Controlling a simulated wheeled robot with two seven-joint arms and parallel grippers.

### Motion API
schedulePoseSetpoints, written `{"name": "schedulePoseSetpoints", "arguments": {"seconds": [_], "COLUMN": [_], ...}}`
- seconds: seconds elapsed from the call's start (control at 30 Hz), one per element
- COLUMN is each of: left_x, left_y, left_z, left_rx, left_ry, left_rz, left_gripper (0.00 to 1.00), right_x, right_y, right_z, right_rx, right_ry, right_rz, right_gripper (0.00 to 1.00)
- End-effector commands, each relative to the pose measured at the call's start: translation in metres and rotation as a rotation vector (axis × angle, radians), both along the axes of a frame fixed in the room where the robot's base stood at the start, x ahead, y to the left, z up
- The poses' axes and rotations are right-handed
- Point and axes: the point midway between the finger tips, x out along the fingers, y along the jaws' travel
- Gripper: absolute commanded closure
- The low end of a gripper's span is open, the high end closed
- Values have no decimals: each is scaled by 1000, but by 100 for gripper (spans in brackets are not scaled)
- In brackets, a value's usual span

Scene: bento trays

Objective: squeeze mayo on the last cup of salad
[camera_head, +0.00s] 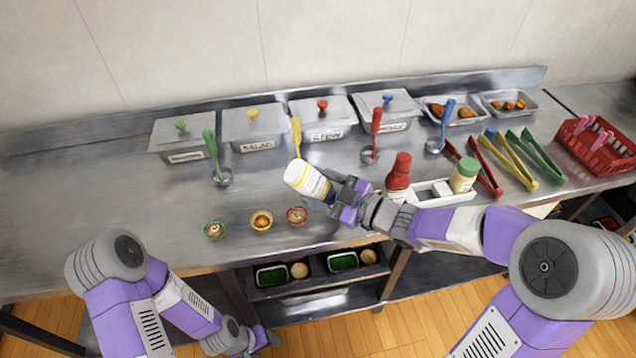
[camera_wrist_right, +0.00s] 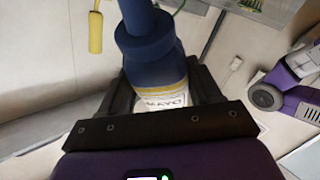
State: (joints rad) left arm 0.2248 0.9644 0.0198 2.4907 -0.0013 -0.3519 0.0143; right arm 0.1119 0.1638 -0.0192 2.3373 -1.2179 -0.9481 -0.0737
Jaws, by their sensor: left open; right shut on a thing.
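My right gripper (camera_head: 345,198) is shut on the mayo bottle (camera_head: 307,180), above the counter. The bottle has a white body with a yellow-banded label and a blue top, and it is tilted, white end toward the upper left and blue end by the gripper. In the right wrist view, the blue top and MAYO label (camera_wrist_right: 165,101) show between the fingers. My left gripper (camera_head: 268,338) is open and empty, low before the counter.
A white caddy (camera_head: 432,191) with a red bottle (camera_head: 399,172) and a green-capped bottle (camera_head: 464,174) stands right of the right gripper. Lidded steel pans (camera_head: 254,123), ladles and coloured tongs (camera_head: 508,157) line the back and right. The counter's left side is clear.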

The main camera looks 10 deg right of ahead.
Motion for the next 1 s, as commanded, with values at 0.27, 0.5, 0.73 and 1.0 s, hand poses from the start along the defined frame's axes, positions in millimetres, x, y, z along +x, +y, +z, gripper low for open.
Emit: {"name": "schedulePoseSetpoints", "arguments": {"seconds": [0.27,0.5,0.73,1.0], "left_x": [0,0,0,0], "left_y": [0,0,0,0], "left_z": [0,0,0,0], "left_rx": [0,0,0,0], "left_ry": [0,0,0,0], "left_rz": [0,0,0,0], "left_gripper": [40,40,40,40], "right_x": [-1,2,7,7], "right_y": [0,0,0,0], "right_z": [0,1,0,0], "right_rx": [1,0,1,1], "right_ry": [-1,-2,0,-1], "right_rz": [0,0,0,0], "right_gripper": [66,66,66,43]}}
